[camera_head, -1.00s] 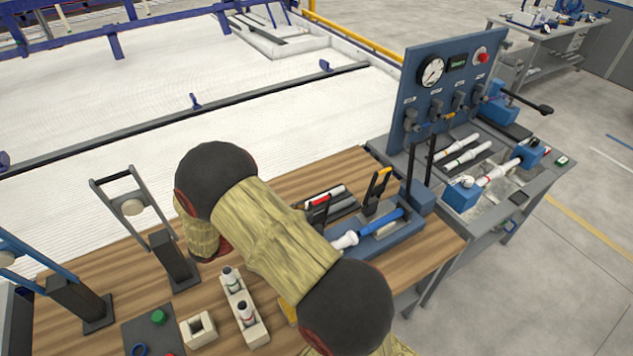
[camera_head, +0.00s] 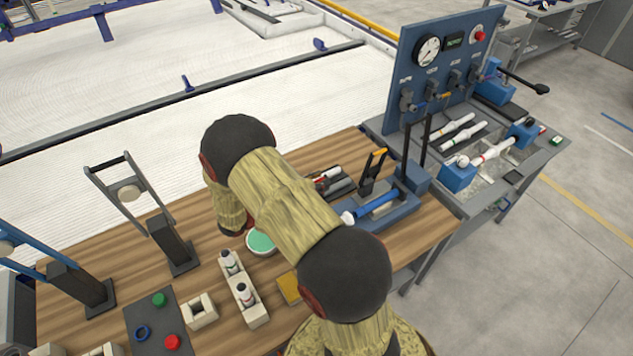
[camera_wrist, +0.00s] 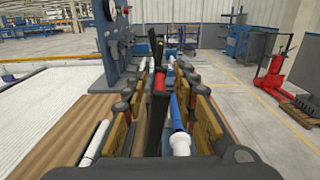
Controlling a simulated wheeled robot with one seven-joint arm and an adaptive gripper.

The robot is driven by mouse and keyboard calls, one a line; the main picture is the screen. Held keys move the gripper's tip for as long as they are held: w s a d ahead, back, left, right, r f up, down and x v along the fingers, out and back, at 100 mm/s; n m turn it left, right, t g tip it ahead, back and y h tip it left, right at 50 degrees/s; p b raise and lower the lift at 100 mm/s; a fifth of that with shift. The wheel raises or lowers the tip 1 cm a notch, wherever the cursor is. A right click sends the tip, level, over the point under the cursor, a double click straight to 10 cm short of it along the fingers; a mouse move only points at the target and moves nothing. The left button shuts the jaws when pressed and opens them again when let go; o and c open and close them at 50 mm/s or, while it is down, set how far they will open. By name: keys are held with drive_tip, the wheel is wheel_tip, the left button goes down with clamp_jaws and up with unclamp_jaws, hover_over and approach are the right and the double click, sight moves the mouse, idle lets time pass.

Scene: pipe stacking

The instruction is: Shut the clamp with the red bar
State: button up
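In the wrist view, the clamp's red bar (camera_wrist: 159,81) stands up on its black lever (camera_wrist: 157,110) between the fingers of my gripper (camera_wrist: 163,74). The fingers are apart, one on each side of the lever; I cannot tell whether either touches it. The blue pipe (camera_wrist: 176,114) with its white end (camera_wrist: 180,144) lies just right of the lever. In the head view, the blue pipe (camera_head: 377,207) rests in the blue fixture (camera_head: 396,216). My arm hides my gripper there and most of the red-bar clamp.
A second clamp with an orange bar (camera_head: 376,160) stands upright farther along the fixture. A blue gauge panel (camera_head: 440,65) rises behind. A green bowl (camera_head: 261,243), a cream bottle holder (camera_head: 250,315) and a button panel (camera_head: 155,325) occupy the table's near left.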

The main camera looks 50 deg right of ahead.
clamp_jaws()
idle(0.8)
